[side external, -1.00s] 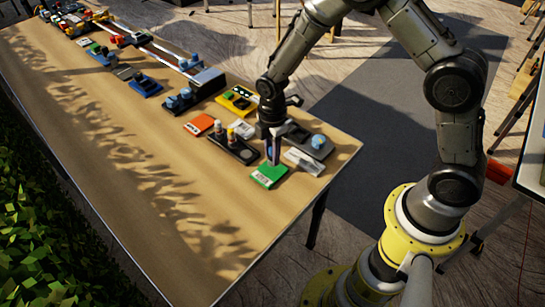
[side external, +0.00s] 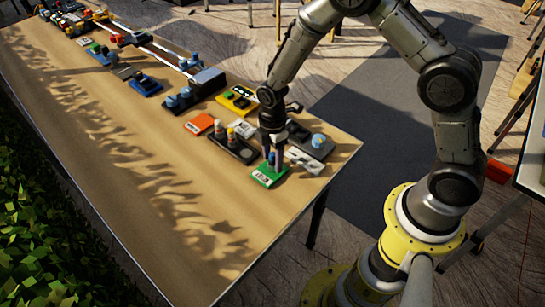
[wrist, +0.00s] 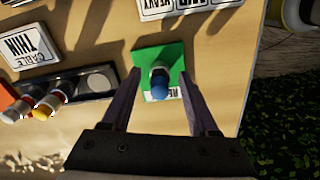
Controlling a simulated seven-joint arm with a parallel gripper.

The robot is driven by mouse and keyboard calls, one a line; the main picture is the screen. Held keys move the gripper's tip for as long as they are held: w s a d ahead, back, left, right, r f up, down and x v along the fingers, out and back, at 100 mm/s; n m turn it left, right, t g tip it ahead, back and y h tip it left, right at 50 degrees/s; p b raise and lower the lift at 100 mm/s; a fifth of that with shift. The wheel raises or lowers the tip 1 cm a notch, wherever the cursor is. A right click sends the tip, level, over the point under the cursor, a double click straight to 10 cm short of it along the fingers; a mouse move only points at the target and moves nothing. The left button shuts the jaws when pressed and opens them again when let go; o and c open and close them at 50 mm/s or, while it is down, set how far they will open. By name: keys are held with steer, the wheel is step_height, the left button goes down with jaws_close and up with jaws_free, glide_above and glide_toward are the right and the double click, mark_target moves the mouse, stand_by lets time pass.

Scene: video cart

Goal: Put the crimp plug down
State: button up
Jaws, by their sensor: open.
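The crimp plug (wrist: 159,84), with a round blue top and a dark grey body, stands on a green card (wrist: 148,54) in the wrist view. The card has a white printed label, partly hidden by the plug. My gripper (wrist: 160,88) is open, with one finger on each side of the plug and a visible gap to both. In the side view, my gripper (side external: 273,165) points down over the green card (side external: 266,180) near the table's front right corner. The plug (side external: 271,158) shows there only as a small blue patch between the fingers.
A grey tray (side external: 315,148) with a light-blue knob is behind to the right. White label cards (side external: 304,160) lie close by. The table (side external: 170,215) is clear toward the front left.

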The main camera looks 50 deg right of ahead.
step_height(320, 180, up, 12)
steer(key=shift+r, duration=0.25)
step_height(320, 180, up, 6)
steer(key=m+t, duration=0.1)
steer(key=m, duration=0.2)
glide_above(273, 154)
steer(key=s+d, duration=0.1)
steer(key=s, duration=0.2)
steer(key=s+d+r+m+t, duration=0.3)
steer(key=s+r+m, duration=0.4)
steer(key=s+r, duration=0.3)
steer(key=s+m+t, duration=0.1)
steer(key=s+m, duration=0.4)
steer(key=s, duration=0.5)
steer(key=shift+d+t, duration=0.3)
steer(key=shift+d, duration=0.05)
